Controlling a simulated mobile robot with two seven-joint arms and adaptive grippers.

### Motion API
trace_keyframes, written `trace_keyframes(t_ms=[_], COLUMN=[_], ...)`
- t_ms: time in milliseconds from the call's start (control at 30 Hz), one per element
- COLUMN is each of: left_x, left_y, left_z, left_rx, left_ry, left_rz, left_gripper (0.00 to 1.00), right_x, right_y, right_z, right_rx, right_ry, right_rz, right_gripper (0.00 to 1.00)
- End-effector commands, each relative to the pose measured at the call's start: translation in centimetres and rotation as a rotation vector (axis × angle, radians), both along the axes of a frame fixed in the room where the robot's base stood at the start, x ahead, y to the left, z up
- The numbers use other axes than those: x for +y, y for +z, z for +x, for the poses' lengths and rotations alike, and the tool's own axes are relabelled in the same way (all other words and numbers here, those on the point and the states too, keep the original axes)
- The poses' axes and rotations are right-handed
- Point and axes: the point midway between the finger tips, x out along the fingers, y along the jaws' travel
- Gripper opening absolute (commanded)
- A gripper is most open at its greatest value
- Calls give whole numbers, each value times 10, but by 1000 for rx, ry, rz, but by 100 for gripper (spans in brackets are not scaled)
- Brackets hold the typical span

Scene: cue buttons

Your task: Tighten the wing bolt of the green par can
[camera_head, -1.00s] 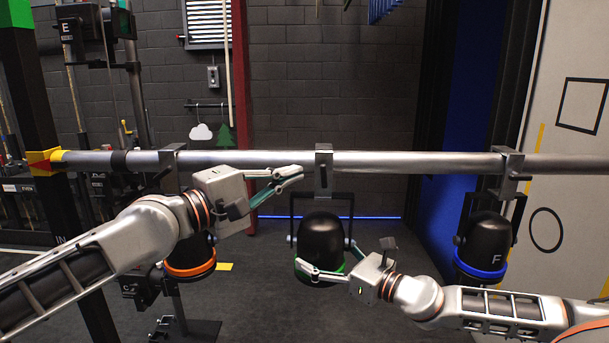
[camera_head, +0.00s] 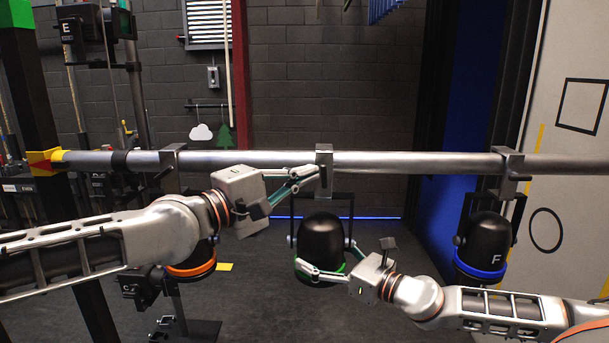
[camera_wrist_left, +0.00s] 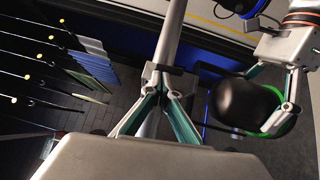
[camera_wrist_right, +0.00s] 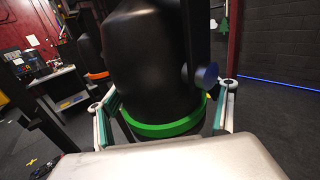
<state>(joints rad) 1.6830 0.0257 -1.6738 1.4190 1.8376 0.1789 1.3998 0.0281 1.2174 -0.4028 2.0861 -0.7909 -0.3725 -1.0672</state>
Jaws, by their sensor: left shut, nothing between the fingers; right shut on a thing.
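The green par can (camera_head: 321,237), a black lamp with a green front ring, hangs in its yoke from the metal pipe, below the middle clamp (camera_head: 324,156). My right gripper (camera_head: 332,275) is shut on the par can near its green ring; in the right wrist view its fingers flank the can (camera_wrist_right: 150,70). My left gripper (camera_head: 318,172) is shut and empty, its fingertips at the clamp's left side, just under the pipe. In the left wrist view the fingertips (camera_wrist_left: 160,72) meet by the clamp. They hide the wing bolt, and I cannot tell whether they touch it.
The metal pipe (camera_head: 420,163) runs across the view. An orange-ringed lamp (camera_head: 192,259) hangs at left, partly behind my left arm. A blue-ringed lamp (camera_head: 483,245) marked F hangs at right. The space between the middle and right lamps is clear.

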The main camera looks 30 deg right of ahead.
Motion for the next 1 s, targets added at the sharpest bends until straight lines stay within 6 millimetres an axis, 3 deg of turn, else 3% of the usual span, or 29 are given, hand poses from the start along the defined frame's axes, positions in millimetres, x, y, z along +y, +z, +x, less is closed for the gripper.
trace_keyframes(t_ms=[1000], left_x=[-2], left_y=[7], left_z=[-2], left_rx=[-90], left_ry=[0], left_rz=[137], left_gripper=[0], right_x=[0], right_y=[-2], right_z=[0], right_rx=[3], right_ry=[1], right_rz=[0], right_gripper=[25])
